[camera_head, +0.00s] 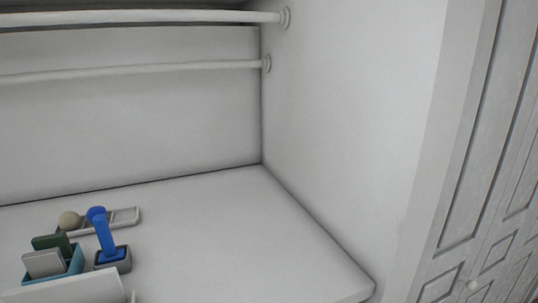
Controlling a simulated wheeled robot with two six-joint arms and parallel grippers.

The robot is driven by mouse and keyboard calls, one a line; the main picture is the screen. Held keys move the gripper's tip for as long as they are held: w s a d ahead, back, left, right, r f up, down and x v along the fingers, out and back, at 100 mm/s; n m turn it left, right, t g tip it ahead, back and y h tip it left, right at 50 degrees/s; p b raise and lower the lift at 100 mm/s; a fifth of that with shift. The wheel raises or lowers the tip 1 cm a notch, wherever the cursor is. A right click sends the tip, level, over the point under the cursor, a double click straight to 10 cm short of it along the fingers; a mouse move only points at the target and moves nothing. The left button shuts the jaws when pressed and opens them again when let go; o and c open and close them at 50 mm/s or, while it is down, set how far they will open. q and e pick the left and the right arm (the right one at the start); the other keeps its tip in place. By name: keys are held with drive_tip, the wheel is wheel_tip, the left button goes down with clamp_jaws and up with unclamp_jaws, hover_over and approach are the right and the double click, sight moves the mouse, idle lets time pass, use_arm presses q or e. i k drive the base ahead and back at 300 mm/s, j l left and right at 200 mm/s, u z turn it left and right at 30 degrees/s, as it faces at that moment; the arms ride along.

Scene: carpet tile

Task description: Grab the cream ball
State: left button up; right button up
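The cream ball (69,220) sits at the left end of a light grey rack or tray (124,217) on the white shelf (215,235), in the lower left of the head view. The lower part of the ball is partly hidden. Neither of my grippers shows in this view.
A blue handled object (104,236) stands upright in a dark grey holder (113,261), right of the ball. A teal box (71,269) with a green and a grey item is in front. Two white rails (140,71) cross above. The shelf's right half is clear.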

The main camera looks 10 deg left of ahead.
sight(69, 220)
drive_tip(key=u, duration=1.55)
drive_tip(key=k+j+z, duration=0.15)
drive_tip(key=i+l, duration=0.05)
